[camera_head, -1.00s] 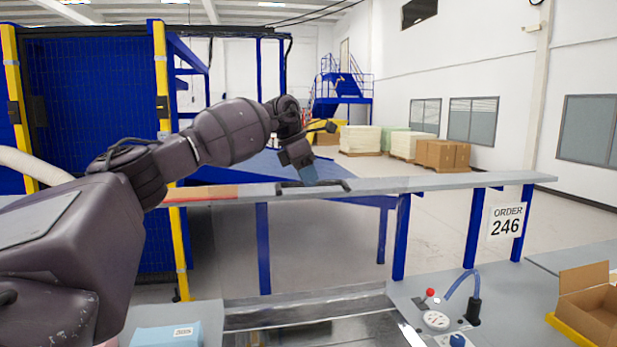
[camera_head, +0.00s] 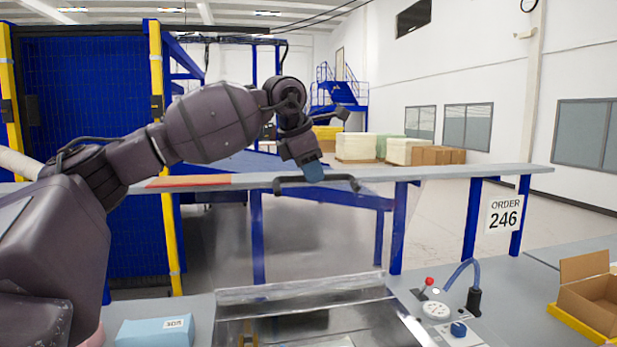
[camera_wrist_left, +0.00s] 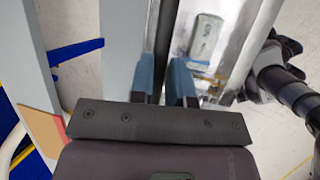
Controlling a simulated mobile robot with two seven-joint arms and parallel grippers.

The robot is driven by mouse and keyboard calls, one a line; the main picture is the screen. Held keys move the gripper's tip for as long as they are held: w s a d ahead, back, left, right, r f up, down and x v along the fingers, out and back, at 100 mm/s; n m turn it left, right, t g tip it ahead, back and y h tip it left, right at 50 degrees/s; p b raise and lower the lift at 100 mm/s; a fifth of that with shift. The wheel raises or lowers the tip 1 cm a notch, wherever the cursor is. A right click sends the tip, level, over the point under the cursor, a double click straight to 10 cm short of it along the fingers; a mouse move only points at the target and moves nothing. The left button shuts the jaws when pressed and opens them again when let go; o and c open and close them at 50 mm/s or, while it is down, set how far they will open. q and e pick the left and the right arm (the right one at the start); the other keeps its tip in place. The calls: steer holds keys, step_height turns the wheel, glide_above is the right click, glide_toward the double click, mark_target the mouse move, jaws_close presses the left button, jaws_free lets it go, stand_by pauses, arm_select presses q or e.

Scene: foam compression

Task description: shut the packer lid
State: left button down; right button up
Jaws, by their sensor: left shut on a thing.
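The packer lid stands raised as a clear, slightly grey pane (camera_head: 330,235) above the metal packer bed (camera_head: 300,293). A black bar handle (camera_head: 345,180) runs along its upper part. My left gripper (camera_head: 314,172), with blue fingers, reaches in from the left and is shut on this handle. In the left wrist view the two blue fingers (camera_wrist_left: 163,82) stand on either side of a dark bar, the handle. Shiny metal and packer parts (camera_wrist_left: 207,38) show beyond the fingers. My right gripper is not in the head view.
A control panel with a gauge (camera_head: 436,310), red knob and blue hose sits right of the packer. A light blue labelled block (camera_head: 155,332) lies to the left. An open cardboard box (camera_head: 590,300) stands at the far right. A grey rail (camera_head: 450,176) crosses behind.

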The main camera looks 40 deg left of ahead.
mark_target(325, 206)
arm_select(q)
steer(key=s+d+f+t+y+b, duration=0.1)
steer(key=s+d+f+b, duration=0.3)
steer(key=s+d, duration=0.3)
steer(key=shift+s+d+f+t+y, duration=0.15)
steer(key=shift+d+f+t+y, duration=0.2)
steer(key=shift+d+f, duration=0.5)
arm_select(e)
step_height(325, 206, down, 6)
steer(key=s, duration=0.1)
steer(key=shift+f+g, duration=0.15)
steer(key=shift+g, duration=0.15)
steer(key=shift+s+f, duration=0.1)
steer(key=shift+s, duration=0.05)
arm_select(q)
steer(key=c, duration=1.1)
jaws_free()
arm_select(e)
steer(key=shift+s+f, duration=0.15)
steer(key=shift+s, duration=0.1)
